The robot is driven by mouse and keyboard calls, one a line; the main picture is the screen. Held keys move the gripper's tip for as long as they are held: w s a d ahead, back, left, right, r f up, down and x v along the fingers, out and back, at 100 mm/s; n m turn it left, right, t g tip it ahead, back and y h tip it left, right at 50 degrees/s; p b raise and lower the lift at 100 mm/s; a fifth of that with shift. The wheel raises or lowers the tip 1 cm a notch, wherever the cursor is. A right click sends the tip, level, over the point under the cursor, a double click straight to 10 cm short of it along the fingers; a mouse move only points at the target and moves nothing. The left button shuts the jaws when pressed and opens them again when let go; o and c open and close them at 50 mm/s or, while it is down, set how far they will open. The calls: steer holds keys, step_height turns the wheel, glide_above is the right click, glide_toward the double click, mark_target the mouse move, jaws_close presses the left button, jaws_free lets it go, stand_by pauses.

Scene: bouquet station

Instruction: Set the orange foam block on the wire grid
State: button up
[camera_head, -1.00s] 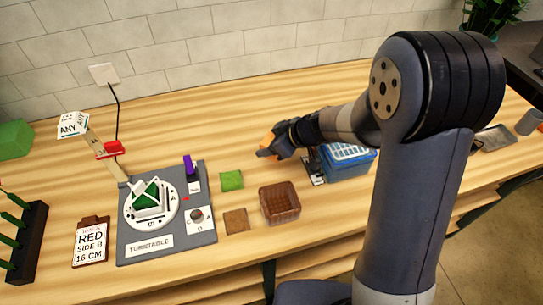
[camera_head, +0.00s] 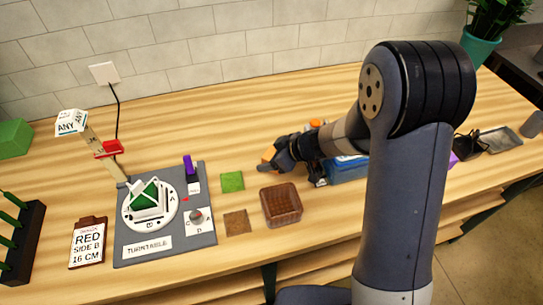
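The orange foam block (camera_head: 268,153) shows as a small orange patch at the tip of my gripper (camera_head: 269,160). My dark fingers hide most of it, and the gripper appears shut on it. The gripper is above the table, to the upper right of the green square pad (camera_head: 232,181) and behind the brown basket (camera_head: 281,204). A blue box (camera_head: 347,171) with a pale top stands just right of the gripper, largely hidden by my arm. I cannot clearly make out the wire grid in this view.
A grey turntable station (camera_head: 190,235) holds a white dial with a green block. A brown square pad (camera_head: 237,222) lies left of the basket. A sign card (camera_head: 88,243) and a dark rack (camera_head: 25,245) are at the left. The table behind the green pad is clear.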

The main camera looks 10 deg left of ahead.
mark_target(271, 149)
steer(key=shift+o, duration=0.8)
steer(key=shift+r, duration=0.25)
steer(key=p+v, duration=0.2)
steer(key=v, duration=1)
steer(key=b+x, duration=0.2)
steer(key=x, duration=1)
steer(key=shift+f, duration=0.15)
steer(key=shift+a+r, duration=0.1)
steer(key=shift+r, duration=0.2)
steer(key=shift+r+p, duration=0.55)
steer(key=shift+r, duration=0.9)
